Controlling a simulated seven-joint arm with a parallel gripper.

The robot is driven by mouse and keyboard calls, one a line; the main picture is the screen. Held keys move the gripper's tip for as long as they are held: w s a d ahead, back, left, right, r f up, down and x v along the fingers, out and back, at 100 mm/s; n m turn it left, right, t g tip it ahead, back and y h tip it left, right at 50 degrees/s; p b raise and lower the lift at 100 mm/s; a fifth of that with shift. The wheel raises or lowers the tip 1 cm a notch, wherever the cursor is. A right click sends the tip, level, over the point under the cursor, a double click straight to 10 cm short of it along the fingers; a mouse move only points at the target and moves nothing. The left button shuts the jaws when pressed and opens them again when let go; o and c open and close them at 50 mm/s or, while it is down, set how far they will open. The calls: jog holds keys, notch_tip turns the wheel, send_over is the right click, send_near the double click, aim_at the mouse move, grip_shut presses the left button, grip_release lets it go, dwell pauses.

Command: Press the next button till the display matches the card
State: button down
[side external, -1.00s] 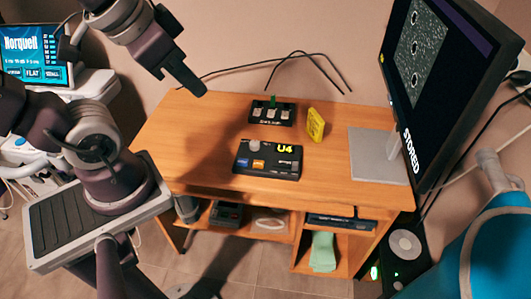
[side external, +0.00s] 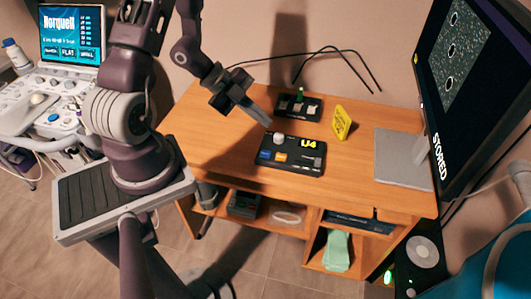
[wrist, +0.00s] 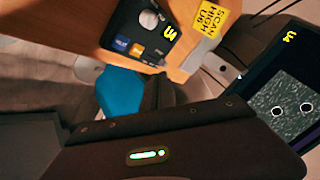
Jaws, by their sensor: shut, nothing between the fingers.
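The black control box (side external: 291,168) lies on the wooden desk, with a blue button (side external: 264,155), an orange button (side external: 280,157) and a round pale knob (side external: 279,138). Its small display (side external: 311,144) reads U4 in yellow. The yellow card (side external: 341,124) stands behind it to the right; in the wrist view the card (wrist: 214,22) seems to read SCAN HIGH U8. My gripper (side external: 268,122) is shut and empty, its tips above and just left of the box's back edge, near the knob. I see no contact. The box (wrist: 138,38) also shows in the wrist view.
A second black unit (side external: 297,107) with pale switches and a green part sits behind the box. A large monitor (side external: 462,60) marked STORED stands at right on a grey base (side external: 404,170). Cables run along the wall. The desk's left part is clear.

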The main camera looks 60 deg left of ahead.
aim_at(262, 153)
jog(key=shift+d, duration=0.1)
jog(key=shift+f, duration=4.4)
jog(key=shift+f, duration=0.4)
jog(key=shift+f, duration=0.4)
jog(key=shift+r, duration=0.8)
jog(key=shift+r, duration=2.55)
